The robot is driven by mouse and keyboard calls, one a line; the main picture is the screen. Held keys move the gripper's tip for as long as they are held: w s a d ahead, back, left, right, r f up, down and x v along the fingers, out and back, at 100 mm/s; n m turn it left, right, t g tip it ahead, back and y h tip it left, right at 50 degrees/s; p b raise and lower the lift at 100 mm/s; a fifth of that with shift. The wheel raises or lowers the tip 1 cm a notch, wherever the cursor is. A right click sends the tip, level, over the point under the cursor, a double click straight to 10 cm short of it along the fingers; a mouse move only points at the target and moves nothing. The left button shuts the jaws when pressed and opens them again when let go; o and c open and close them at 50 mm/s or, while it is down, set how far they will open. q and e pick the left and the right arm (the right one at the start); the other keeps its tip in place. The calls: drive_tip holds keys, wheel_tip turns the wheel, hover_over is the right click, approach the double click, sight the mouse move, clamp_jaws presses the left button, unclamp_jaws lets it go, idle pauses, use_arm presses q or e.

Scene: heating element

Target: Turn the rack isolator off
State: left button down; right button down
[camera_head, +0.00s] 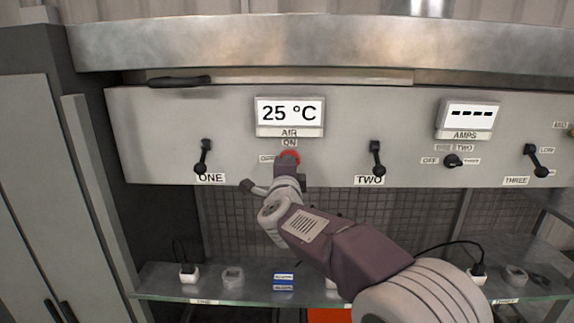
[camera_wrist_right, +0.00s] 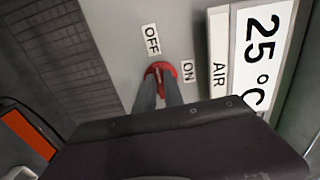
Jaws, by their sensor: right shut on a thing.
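The rack isolator appears to be the red rotary knob (camera_head: 289,156) on the grey panel, below the AIR display. In the head view an ON label (camera_head: 289,143) is above it and an OFF label (camera_head: 266,158) is to its left. In the right wrist view the red knob (camera_wrist_right: 166,68) lies between the OFF label (camera_wrist_right: 151,39) and the ON label (camera_wrist_right: 188,71). My right gripper (camera_wrist_right: 159,88) is shut on the knob, with its two fingers on the handle. The fingers partly hide it, so its exact angle is unclear. My left gripper is not in view.
Black levers ONE (camera_head: 203,157), TWO (camera_head: 376,158) and THREE (camera_head: 537,160) stand on the panel. An AMPS display (camera_head: 468,118) sits above a small black selector (camera_head: 453,160). Below is a glass-edged shelf (camera_head: 230,299) with plugs and small items. A metal ledge (camera_head: 330,45) overhangs the panel.

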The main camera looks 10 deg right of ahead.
idle(0.4)
drive_tip(key=c, duration=1.4)
unclamp_jaws()
drive_tip(key=shift+c, duration=0.2)
drive_tip(key=shift+s, duration=0.1)
drive_tip(key=b+v, duration=0.3)
drive_tip(key=v, duration=0.5)
drive_tip(key=shift+s, duration=0.35)
